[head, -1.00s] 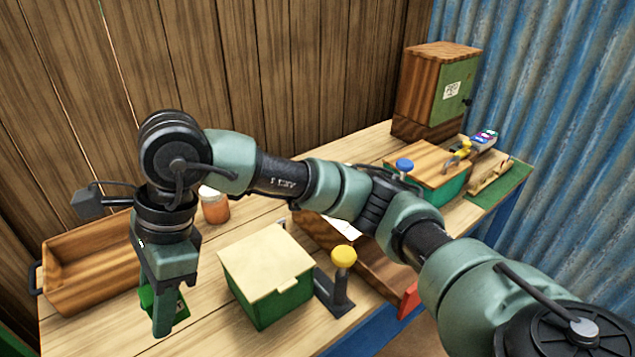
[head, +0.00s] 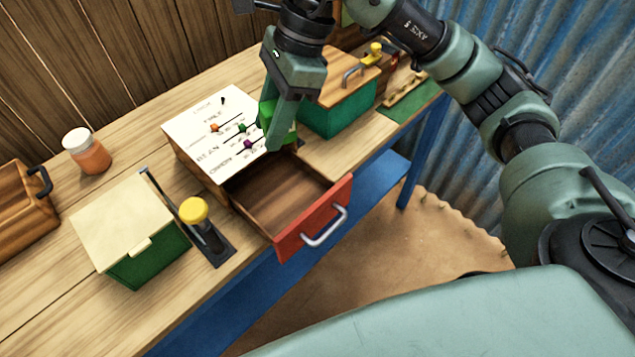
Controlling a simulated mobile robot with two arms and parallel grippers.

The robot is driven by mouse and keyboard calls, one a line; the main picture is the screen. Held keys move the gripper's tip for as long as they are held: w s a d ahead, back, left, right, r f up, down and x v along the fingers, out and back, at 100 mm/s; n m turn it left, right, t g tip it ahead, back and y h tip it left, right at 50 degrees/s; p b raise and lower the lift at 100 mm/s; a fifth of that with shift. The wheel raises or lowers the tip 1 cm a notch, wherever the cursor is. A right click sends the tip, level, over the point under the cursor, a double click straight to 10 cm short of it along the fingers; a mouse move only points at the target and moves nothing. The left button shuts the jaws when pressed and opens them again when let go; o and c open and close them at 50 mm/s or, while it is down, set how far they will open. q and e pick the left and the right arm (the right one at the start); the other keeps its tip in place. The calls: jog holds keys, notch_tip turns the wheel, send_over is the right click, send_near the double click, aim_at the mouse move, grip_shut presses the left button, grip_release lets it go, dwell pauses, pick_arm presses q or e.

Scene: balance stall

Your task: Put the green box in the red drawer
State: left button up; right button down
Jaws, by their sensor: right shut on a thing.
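My right gripper (head: 282,128) is shut on a small green box (head: 268,112). It holds the box over the back end of the open red drawer, near the right edge of the white-topped cabinet. The gripper hides part of the box. The red drawer (head: 314,217) has a red front with a silver handle and a bare wooden inside. It is pulled out towards me past the table's front edge, and no object shows inside it. My left gripper is not in view.
The drawer's cabinet (head: 197,113) has a white printed top with coloured sliders. A green box with a cream lid (head: 148,258) and a yellow-knobbed lever (head: 195,211) stand left of the drawer. A wooden-lidded green box (head: 337,118) stands right. A jar (head: 86,152) and wooden tray (head: 22,215) stand farther left.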

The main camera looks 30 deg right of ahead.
jog(key=shift+d+f, duration=0.1)
jog(key=shift+f, duration=0.3)
jog(key=p, duration=0.3)
send_over(278, 208)
jog(key=d, duration=0.1)
jog(key=f, duration=1.4)
jog(key=shift+d+f, duration=0.2)
jog(key=shift+f, duration=2.35)
jog(key=shift+f, duration=0.1)
jog(key=c, duration=0.9)
grip_release()
